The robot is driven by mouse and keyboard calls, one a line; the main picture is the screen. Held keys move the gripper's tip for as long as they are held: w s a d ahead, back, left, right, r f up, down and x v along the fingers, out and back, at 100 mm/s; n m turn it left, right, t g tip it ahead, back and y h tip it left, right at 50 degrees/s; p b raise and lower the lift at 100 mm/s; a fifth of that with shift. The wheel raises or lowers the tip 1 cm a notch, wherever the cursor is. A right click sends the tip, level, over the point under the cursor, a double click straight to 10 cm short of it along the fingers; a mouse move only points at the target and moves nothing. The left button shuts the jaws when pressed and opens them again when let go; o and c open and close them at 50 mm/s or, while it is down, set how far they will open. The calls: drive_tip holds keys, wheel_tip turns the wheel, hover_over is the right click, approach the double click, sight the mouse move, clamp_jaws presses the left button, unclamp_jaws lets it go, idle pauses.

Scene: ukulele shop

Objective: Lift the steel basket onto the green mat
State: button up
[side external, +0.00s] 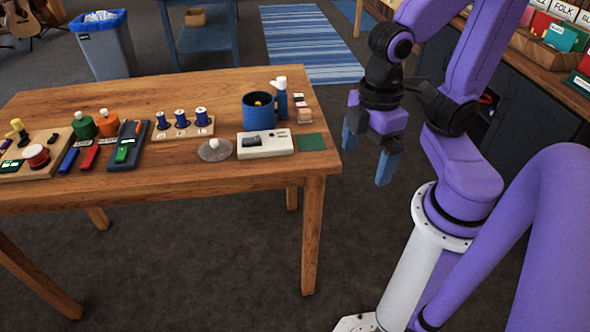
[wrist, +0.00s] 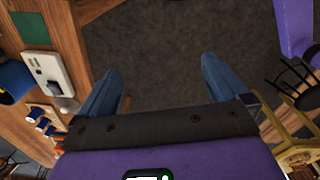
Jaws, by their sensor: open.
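The green mat (side external: 311,142) is a small flat square near the table's right end, with nothing on it. It also shows at the upper left of the wrist view (wrist: 28,33). A low, round, grey mesh-like piece (side external: 208,154) with a white knob-like piece at its middle sits left of the white device. It looks like the steel basket, but its detail is too small to be sure. My gripper (side external: 365,166) is open and empty, past the table's right edge and away from both. Its blue fingers are spread over bare floor in the wrist view (wrist: 160,63).
A white device (side external: 278,146) stands between the grey piece and the mat. Behind it are a blue cup (side external: 258,114) and a blue-and-white upright piece (side external: 281,100). Blue spools (side external: 182,120) stand on a wooden block. More small items crowd the table's left half. The front edge is clear.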

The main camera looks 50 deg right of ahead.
drive_tip(key=shift+s+d+f, duration=0.2)
drive_tip(key=shift+s+d, duration=0.1)
drive_tip(key=shift+s, duration=0.2)
drive_tip(key=shift+c, duration=1.2)
drive_tip(key=shift+s+d+f, duration=0.1)
drive_tip(key=shift+s, duration=0.1)
drive_tip(key=c, duration=0.7)
